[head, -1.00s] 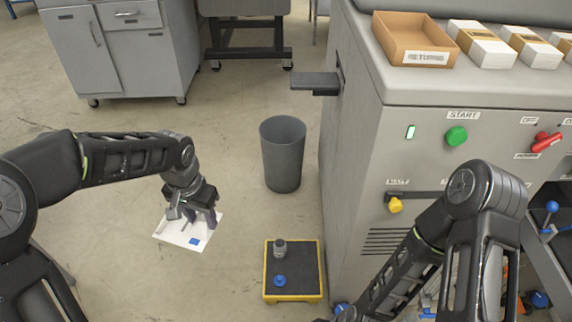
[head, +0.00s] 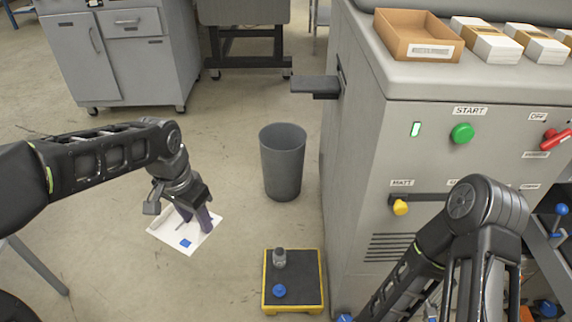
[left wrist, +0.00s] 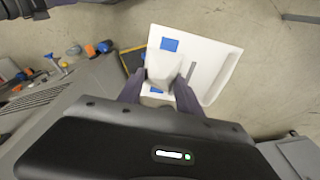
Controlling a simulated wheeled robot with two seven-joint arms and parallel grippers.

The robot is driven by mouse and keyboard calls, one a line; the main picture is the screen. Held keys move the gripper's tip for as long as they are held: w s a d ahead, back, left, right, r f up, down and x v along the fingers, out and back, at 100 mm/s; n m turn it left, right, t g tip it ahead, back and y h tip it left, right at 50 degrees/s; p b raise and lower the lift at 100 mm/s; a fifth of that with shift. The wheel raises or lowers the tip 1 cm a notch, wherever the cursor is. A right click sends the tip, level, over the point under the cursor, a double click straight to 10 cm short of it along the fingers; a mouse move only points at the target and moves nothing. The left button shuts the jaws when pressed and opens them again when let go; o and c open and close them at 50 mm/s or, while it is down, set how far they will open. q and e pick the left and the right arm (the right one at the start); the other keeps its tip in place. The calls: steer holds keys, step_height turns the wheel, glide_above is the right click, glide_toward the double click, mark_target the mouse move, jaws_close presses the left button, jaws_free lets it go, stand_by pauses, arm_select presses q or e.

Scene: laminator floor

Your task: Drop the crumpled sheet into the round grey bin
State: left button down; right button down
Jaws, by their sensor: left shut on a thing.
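The crumpled sheet (left wrist: 160,72) is a pale, uneven shape between the fingers of my left gripper (left wrist: 158,92) in the left wrist view. In the head view my left gripper (head: 193,217) points down at the left, and its fingers mostly hide the sheet. A flat white piece with blue patches (left wrist: 208,62) shows behind the sheet; I cannot tell whether they touch. It also shows in the head view (head: 170,236). The round grey bin (head: 282,165) stands upright on the floor, right of and beyond my left gripper. My right gripper is out of view.
A low black platform with a yellow edge (head: 292,262) lies in front of the bin, holding a small grey weight (head: 279,258) and a blue knob (head: 279,291). The grey machine (head: 350,170) stands close right of the bin. Floor between left gripper and bin looks clear.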

arm_select(q)
steer(key=w+f+n+p, duration=0.1)
steer(key=n+p, duration=0.1)
steer(key=p, duration=0.4)
steer(key=shift+w+f, duration=0.1)
steer(key=shift+f, duration=0.25)
steer(key=f+n+p, duration=0.1)
steer(key=p, duration=0.1)
steer(key=f+n+p, duration=0.1)
steer(key=f+p, duration=0.1)
steer(key=f+n+p, duration=0.1)
steer(key=p, duration=0.1)
steer(key=shift+s+f+n+y, duration=0.3)
steer(key=shift+s, duration=0.05)
steer(key=shift+f, duration=0.35)
